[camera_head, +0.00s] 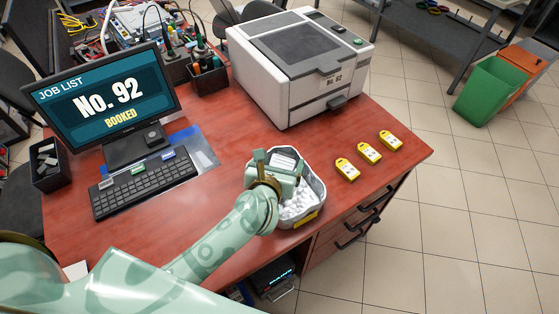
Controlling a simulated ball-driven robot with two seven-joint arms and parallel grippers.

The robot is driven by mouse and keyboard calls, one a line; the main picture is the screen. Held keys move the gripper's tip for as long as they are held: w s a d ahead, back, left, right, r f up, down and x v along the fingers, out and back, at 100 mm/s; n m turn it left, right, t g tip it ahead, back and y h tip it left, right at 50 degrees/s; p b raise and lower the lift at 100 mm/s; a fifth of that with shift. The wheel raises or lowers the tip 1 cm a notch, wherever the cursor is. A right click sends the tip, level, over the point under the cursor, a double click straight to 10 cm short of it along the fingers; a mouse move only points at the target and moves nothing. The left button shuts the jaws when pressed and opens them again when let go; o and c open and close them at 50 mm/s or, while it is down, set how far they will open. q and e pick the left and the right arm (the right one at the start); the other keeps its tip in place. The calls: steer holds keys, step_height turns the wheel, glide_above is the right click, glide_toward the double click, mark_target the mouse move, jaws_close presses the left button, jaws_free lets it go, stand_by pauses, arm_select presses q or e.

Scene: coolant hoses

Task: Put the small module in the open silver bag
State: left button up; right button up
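My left gripper (277,163) is over a grey, open-topped container (318,190) near the table's front edge. The container holds white lumpy filling and has a yellow label on its front. A small pale piece with a white label (286,160) shows at the gripper; I cannot tell whether it is held or is the small module. The fingertips are too small and covered to judge. A flat, shiny silver-blue sheet (203,151) lies behind the keyboard and may be the silver bag; its opening cannot be made out. My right gripper is not in view.
A large grey-white machine (300,65) stands behind. Three yellow tags (369,153) lie at the right.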

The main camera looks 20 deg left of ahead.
arm_select(q)
steer(key=shift+r, duration=0.1)
steer(key=shift+r+p, duration=0.3)
steer(key=shift+r, duration=0.1)
steer(key=a+p+v, duration=0.1)
steer(key=p+v, duration=0.1)
steer(key=v, duration=1)
steer(key=shift+d, duration=0.45)
